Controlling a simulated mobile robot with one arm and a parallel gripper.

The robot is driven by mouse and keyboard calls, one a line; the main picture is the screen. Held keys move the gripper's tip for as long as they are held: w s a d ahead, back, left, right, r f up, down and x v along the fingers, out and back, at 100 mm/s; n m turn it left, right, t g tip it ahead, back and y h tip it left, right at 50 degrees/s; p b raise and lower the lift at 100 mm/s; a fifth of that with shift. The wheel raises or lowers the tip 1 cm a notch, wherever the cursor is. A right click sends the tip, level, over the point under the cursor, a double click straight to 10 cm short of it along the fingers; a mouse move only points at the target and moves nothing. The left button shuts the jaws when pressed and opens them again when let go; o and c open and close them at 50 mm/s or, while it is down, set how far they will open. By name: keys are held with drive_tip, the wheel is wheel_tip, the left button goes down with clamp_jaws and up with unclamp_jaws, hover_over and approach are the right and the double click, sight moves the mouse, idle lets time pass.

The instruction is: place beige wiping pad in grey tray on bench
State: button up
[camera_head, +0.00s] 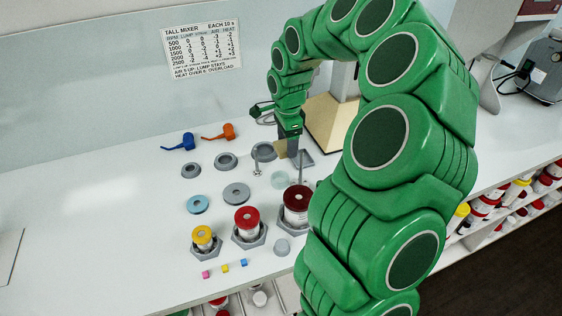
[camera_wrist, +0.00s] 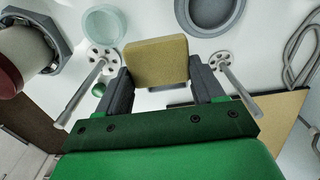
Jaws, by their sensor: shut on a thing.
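The beige wiping pad (camera_wrist: 157,62) is held between the two fingers of my gripper (camera_wrist: 155,85) in the wrist view. In the head view my gripper (camera_head: 287,137) is above the bench, and the pad (camera_head: 281,150) shows just below it. The pad looks raised above the bench.
Two metal rods with perforated discs (camera_wrist: 105,60) (camera_wrist: 222,62) stand either side of my fingers. A dark-red-lidded jar (camera_head: 297,199) stands in front. Grey rings (camera_head: 227,160) lie to the left. The tan mixer base (camera_head: 328,122) is behind.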

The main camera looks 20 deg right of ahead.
sight(287, 164)
drive_tip(key=shift+f, duration=2.75)
drive_tip(key=shift+f, duration=0.1)
drive_tip(key=o, duration=0.8)
